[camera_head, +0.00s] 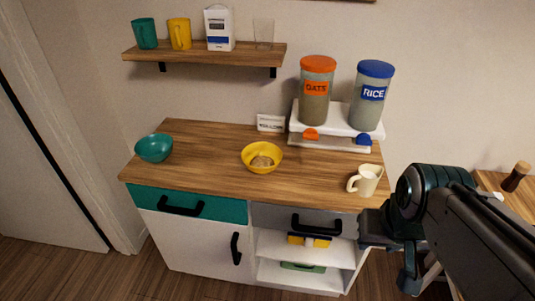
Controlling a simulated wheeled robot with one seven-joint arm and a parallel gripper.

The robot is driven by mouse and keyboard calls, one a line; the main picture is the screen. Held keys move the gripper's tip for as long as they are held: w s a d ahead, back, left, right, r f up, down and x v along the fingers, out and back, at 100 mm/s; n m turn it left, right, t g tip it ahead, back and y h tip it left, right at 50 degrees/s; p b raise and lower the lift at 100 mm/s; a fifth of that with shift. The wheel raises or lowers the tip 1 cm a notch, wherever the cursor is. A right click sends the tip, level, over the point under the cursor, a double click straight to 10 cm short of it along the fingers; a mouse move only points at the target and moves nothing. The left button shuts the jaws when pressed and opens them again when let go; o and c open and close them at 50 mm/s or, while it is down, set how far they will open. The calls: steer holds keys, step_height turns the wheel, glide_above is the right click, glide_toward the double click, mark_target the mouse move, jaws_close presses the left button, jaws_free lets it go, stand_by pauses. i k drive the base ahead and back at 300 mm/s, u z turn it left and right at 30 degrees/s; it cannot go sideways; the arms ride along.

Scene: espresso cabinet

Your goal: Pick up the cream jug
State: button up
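The cream jug (369,181) is a small cream-coloured jug with its handle to the left. It stands upright near the front right corner of the wooden cabinet top (215,168). My gripper (388,246) is dark and sits at the end of my arm, which comes in from the right. In the picture it is below and slightly right of the jug, in front of the cabinet's right front corner. The jug appears apart from it. The fingers are partly hidden and dark, so their opening is unclear.
A yellow bowl (250,155) with food in it and a teal bowl (154,148) stand left of the jug. Behind the jug, a white dispenser stand (330,124) holds oats (316,90) and rice (371,95) containers. A shelf (205,54) hangs above. Bare wood lies between yellow bowl and jug.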

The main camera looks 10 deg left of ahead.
mark_target(362, 183)
steer(key=u, duration=0.05)
steer(key=k, duration=0.55)
steer(key=z, duration=0.7)
steer(key=i, duration=1.35)
steer(key=u, duration=0.7)
